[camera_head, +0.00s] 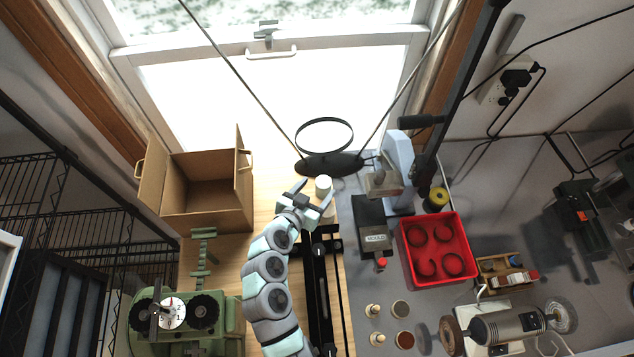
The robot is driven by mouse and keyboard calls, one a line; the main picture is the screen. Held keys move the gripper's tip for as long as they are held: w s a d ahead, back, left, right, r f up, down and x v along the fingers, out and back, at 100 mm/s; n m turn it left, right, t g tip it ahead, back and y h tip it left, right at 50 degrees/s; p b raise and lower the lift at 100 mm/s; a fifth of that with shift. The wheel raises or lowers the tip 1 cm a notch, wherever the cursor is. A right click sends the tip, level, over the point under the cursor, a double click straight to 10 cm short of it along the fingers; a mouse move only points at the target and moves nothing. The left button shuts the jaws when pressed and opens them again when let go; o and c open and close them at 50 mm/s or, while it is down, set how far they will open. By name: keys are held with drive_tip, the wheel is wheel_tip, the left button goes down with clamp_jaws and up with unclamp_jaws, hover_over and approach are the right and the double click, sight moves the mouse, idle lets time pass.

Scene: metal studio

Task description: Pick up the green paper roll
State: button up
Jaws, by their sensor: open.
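My gripper (312,193) is open near the middle of the view, below the black hanging lamp. A pale, whitish upright cylinder (323,185) stands right beside its right fingertip. It may be a paper roll, but no green shows on it. I cannot tell whether the finger touches it. Its lower part is partly hidden by the gripper. No clearly green paper roll can be made out. A dark roll with a yellow top (437,197) stands farther right, behind the red tray.
An open cardboard box (205,219) stands left of my gripper. The red tray (404,262) with round wells is on the right bench. A black rail (320,290) runs below my gripper. A green machine (185,320) is at the lower left. The black lamp (330,164) hangs just above.

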sight(322, 183)
drive_tip(key=shift+w+d+f+p, duration=0.1)
drive_tip(key=shift+w+d+p, duration=0.2)
drive_tip(key=shift+w+d, duration=0.15)
drive_tip(key=shift+p+x, duration=0.55)
drive_tip(key=shift+x, duration=1.35)
drive_tip(key=shift+a+f, duration=0.1)
drive_tip(key=shift+f, duration=0.05)
clamp_jaws()
